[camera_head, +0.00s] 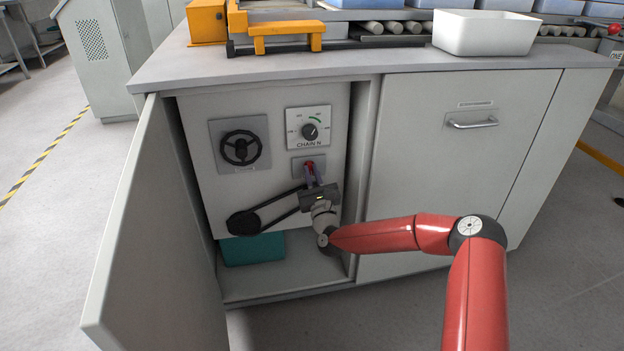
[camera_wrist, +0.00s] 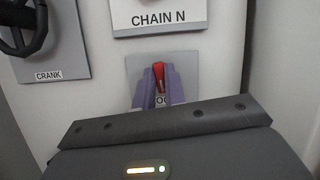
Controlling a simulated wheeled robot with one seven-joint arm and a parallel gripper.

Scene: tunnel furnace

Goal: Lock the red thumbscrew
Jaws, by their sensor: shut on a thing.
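The red thumbscrew (camera_head: 309,166) sits on a small grey plate on the panel inside the open cabinet, below the CHAIN N dial. It also shows in the wrist view (camera_wrist: 159,76), where its red upper part stands upright between two purple fingers. My gripper (camera_head: 313,178) reaches it from below and in front, shut on the thumbscrew. In the wrist view my gripper (camera_wrist: 159,85) hides the thumbscrew's lower part and most of the plate's label.
A black crank handwheel (camera_head: 240,148) is at upper left on the panel, with the CHAIN N dial (camera_head: 309,132) above the thumbscrew. A black belt (camera_head: 270,212) runs below. A teal box (camera_head: 252,249) lies on the cabinet floor. The open door (camera_head: 155,235) stands to the left.

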